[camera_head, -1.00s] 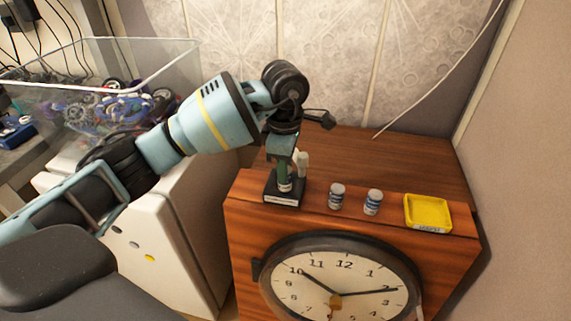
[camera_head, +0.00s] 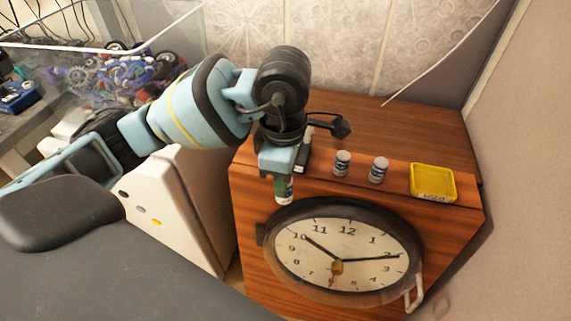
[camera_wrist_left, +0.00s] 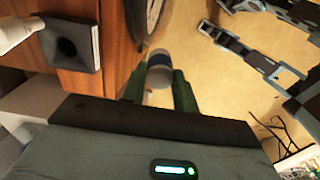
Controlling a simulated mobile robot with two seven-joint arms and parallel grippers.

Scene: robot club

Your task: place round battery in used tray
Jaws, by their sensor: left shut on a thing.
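My left gripper (camera_head: 283,182) is shut on a round battery (camera_head: 284,196), held in front of the wooden cabinet's front edge, above the clock. In the left wrist view the battery (camera_wrist_left: 160,68) sits between the two green fingers, its end showing. My right gripper is not in view.
A clock (camera_head: 340,250) is on the cabinet front. The cabinet top behind them is clear.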

